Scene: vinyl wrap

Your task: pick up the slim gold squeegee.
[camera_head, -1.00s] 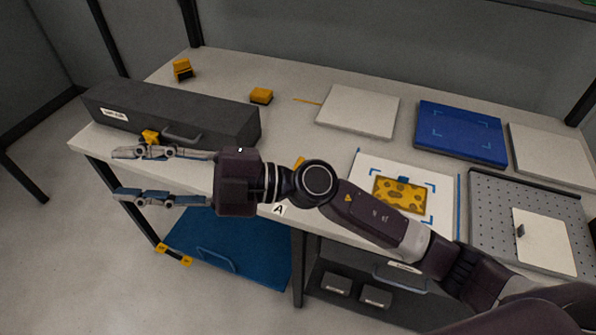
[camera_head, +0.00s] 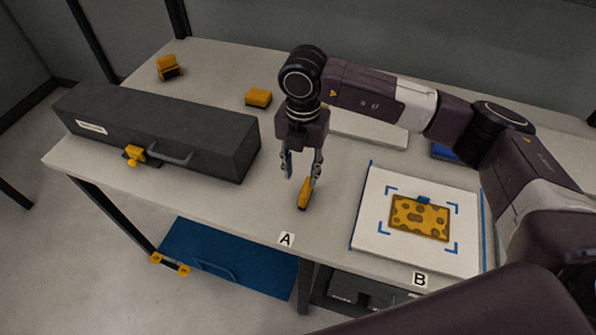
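A slim gold squeegee (camera_head: 304,196) lies on the table near its front edge, just behind the label A. My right gripper (camera_head: 301,175) points down above it with its two fingers apart. The right-hand finger comes close to the squeegee's upper end in the picture; I cannot tell whether they touch. My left gripper is not in view.
A long dark case (camera_head: 160,128) with a handle lies on the left. Yellow blocks (camera_head: 259,98) and (camera_head: 170,67) stand at the back. A white board (camera_head: 375,235) with a gold patterned plate (camera_head: 420,218) lies to the right. Table space left of the squeegee is clear.

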